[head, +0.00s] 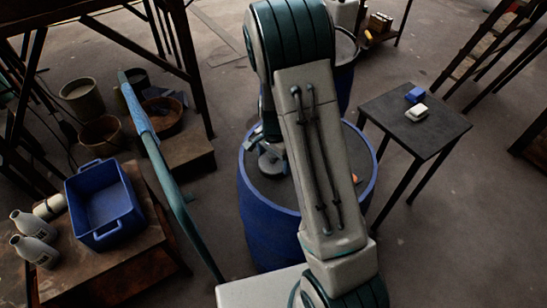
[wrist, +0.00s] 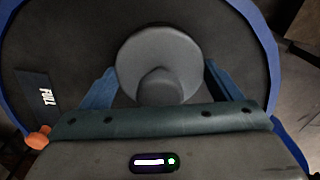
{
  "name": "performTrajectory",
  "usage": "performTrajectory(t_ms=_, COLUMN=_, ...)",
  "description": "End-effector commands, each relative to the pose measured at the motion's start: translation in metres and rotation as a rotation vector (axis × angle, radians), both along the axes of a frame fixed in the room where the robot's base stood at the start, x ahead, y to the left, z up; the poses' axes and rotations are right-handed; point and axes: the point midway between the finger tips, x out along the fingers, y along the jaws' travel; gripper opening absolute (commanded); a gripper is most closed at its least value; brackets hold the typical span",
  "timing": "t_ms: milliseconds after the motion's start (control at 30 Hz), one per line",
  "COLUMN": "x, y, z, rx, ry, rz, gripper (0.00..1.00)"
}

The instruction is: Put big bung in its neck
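The big bung (wrist: 160,52) is a grey round piece with a rounded knob. In the wrist view it sits centred between the two blue fingers of my gripper (wrist: 161,72), whose tips meet its left and right sides. In the head view the bung (head: 272,164) is low over the dark top of the blue vat (head: 262,226), just below my gripper (head: 268,146), partly hidden by my arm. The neck is not visible; what lies under the bung is hidden, so I cannot tell whether it touches the vat top.
A dark label reading FULL (wrist: 38,95) and an orange piece (wrist: 38,138) are on the vat's left in the wrist view. A blue tub (head: 104,203) and bottles (head: 35,226) are left. A small black table (head: 440,135) is right. A green rail (head: 178,205) passes left of the vat.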

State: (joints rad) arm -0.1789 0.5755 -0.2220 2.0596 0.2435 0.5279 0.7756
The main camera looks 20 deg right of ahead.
Motion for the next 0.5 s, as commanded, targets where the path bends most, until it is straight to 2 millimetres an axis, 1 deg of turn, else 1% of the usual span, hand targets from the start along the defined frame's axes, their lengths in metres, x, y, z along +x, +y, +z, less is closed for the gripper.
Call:
performTrajectory(t_ms=33, x=0.0, y=0.0, z=0.0, rx=0.0, ry=0.0, rz=0.0, gripper=0.97)
performTrajectory(t_ms=67, x=0.0, y=0.0, z=0.001, rx=0.0, ry=0.0, rz=0.0, gripper=1.0)
performTrajectory(t_ms=300, x=0.0, y=0.0, z=0.002, rx=0.0, ry=0.0, rz=0.0, gripper=1.0)
performTrajectory(t_ms=367, x=0.0, y=0.0, z=0.006, rx=0.0, ry=0.0, rz=0.0, gripper=1.0)
performTrajectory(t_ms=500, x=0.001, y=0.0, z=0.02, rx=0.001, ry=-0.003, rz=0.0, gripper=1.0)
